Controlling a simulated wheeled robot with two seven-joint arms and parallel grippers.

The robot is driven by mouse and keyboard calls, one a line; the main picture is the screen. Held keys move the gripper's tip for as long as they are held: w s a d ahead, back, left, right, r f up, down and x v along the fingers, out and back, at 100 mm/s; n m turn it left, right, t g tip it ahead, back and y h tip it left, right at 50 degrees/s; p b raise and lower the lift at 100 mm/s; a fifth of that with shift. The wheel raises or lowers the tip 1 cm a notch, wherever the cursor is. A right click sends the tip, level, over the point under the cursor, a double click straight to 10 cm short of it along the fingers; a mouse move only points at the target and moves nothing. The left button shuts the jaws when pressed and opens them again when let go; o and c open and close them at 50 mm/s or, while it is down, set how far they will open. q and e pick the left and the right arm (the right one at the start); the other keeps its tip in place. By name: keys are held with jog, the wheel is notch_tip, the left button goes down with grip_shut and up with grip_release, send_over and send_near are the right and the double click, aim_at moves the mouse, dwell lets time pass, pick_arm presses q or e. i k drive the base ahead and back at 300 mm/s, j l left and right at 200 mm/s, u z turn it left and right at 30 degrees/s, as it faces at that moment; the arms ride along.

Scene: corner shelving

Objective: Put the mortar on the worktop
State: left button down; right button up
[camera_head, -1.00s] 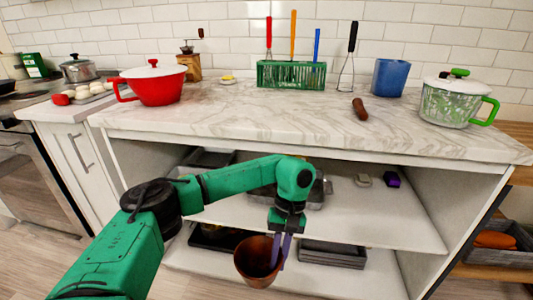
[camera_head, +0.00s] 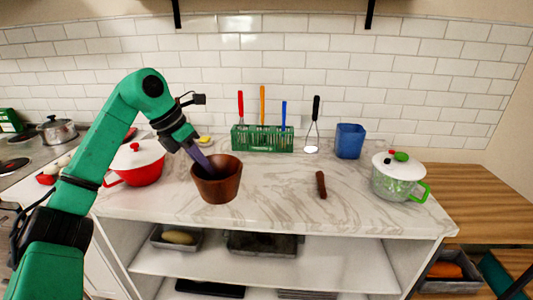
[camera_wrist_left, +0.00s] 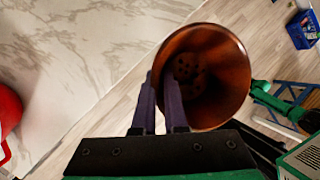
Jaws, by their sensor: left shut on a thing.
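The mortar (camera_head: 220,188) is a brown, flared, hollow cup. My left gripper (camera_head: 207,165) comes from the upper left and is shut on the mortar's wall, with a purple finger reaching into the cup. In the left wrist view, the mortar (camera_wrist_left: 225,65) is right at the two fingers (camera_wrist_left: 160,100), with its hollow inside showing. The marble worktop (camera_head: 275,190) lies behind the mortar in the head view. In the wrist view the floor shows around the mortar, beside the worktop's edge, so it is held in the air. My right gripper is not in view.
A brown pestle (camera_head: 321,185) lies right of centre. A red pot (camera_head: 138,165) stands left, close to my arm. A green utensil rack (camera_head: 262,138), blue cup (camera_head: 349,141) and green-white pot (camera_head: 395,178) stand back and right. The worktop's middle is clear.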

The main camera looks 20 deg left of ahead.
aim_at(261, 182)
jog(key=i, duration=0.85)
